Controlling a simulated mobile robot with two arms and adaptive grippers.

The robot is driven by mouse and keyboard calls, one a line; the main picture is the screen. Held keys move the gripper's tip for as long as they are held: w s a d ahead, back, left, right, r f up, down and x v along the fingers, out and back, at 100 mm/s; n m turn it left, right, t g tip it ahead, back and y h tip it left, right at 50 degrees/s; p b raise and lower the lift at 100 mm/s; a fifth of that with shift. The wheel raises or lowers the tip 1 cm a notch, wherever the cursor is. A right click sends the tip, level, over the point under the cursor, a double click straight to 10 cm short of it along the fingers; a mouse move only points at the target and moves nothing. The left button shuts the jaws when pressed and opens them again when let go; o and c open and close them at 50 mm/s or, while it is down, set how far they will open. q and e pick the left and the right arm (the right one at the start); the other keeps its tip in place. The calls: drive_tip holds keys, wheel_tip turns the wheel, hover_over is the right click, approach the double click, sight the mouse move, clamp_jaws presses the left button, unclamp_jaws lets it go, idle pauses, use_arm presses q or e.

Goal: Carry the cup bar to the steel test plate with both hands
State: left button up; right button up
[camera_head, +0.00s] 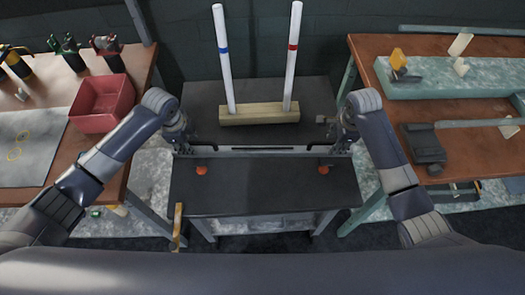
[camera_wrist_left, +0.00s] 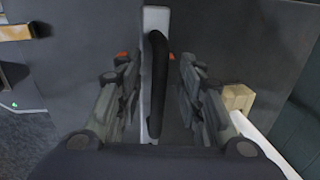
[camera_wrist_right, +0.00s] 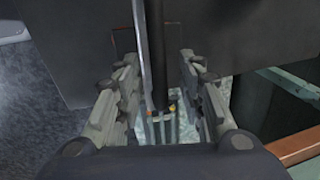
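My right gripper (camera_head: 344,141) is at the right end. Its fingers (camera_wrist_right: 158,62) also stand apart around a dark handle (camera_wrist_right: 158,50). Whether the bar touches the bench is unclear. I cannot identify the steel test plate with certainty.
A wooden block (camera_head: 260,114) with two upright white tubes (camera_head: 223,60) (camera_head: 292,55) stands behind the bar. The left bench holds a red bin (camera_head: 100,104) and a grey sheet (camera_head: 28,150). The right bench (camera_head: 480,155) carries tools. The central bench's front part (camera_head: 262,188) is clear.

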use_arm(q)
drive_tip(key=shift+f, duration=0.6)
use_arm(e)
drive_tip(key=shift+w+f, duration=0.15)
drive_tip(key=shift+f, duration=0.4)
use_arm(q)
clamp_jaws()
use_arm(e)
clamp_jaws()
use_arm(q)
drive_tip(key=shift+w+r, duration=0.1)
use_arm(e)
drive_tip(key=shift+r, duration=0.1)
